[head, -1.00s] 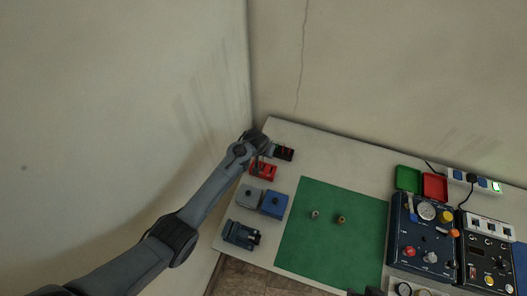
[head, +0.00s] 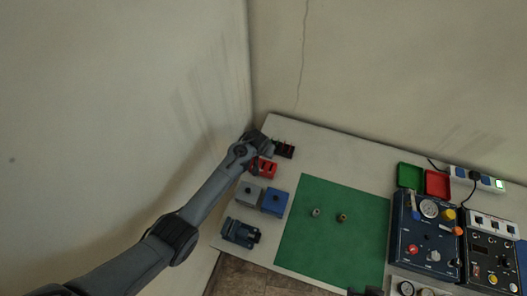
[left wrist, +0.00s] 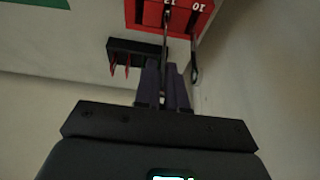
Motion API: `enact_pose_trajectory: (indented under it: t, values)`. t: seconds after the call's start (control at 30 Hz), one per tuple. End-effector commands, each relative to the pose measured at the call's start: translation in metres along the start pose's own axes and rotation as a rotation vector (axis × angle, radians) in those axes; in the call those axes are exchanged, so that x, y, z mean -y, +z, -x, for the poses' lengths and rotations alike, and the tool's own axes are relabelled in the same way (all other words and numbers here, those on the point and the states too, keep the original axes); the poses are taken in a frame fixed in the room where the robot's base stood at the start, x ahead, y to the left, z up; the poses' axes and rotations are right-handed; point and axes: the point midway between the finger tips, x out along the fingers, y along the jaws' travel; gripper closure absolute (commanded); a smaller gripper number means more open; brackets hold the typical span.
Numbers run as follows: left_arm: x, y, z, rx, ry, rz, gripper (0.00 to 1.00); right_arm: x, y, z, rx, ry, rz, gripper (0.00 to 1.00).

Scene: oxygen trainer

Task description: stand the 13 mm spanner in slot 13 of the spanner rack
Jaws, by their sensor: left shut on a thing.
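The red spanner rack (head: 267,174) stands at the table's left side. In the left wrist view the red rack (left wrist: 208,22) is at the top, with marks 13 and 10 upside down. My left gripper (left wrist: 165,88) is shut on the 13 mm spanner (left wrist: 165,50), which reaches from the fingers to the rack at the 13 mark. I cannot tell how deep it sits. Another spanner (left wrist: 195,68) is at the 10 mark. In the head view my left gripper (head: 264,150) is by the rack, its fingers mostly hidden. A dark part at the bottom edge may be my right gripper (head: 366,291).
A black holder (head: 284,150) with red items is close behind the red rack. Grey (head: 248,194) and blue (head: 274,202) blocks stand in front of it. The green mat (head: 330,245) holds two small fittings. The trainer panel (head: 428,240) is at right.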

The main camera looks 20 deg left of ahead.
Motion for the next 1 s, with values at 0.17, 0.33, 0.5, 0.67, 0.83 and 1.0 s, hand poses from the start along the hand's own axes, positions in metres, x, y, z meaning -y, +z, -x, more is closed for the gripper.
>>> enact_pose_trajectory:
  t: [0.17,0.33,0.5,0.67,0.83,1.0]
  values:
    - [0.0,0.002,-0.006,0.0,0.0,0.0,1.0,0.0,0.002,-0.005,0.0,0.0,0.0,0.57]
    - [0.0,0.004,-0.011,0.0,0.0,0.0,1.0,0.001,0.003,-0.008,0.0,-0.001,-0.001,0.57]
    - [0.0,0.006,-0.015,-0.001,0.001,-0.001,1.0,0.002,0.004,-0.012,0.0,-0.003,-0.004,0.57]
    - [0.0,0.008,-0.02,-0.001,0.001,-0.001,1.0,0.003,0.004,-0.015,-0.001,-0.006,-0.007,0.57]
    - [0.0,0.008,-0.021,-0.001,0.001,-0.001,0.84,0.003,0.005,-0.016,-0.001,-0.008,-0.01,0.57]
    - [0.0,0.009,-0.021,-0.001,0.001,0.0,0.6,0.003,0.005,-0.016,-0.001,-0.007,-0.009,0.57]
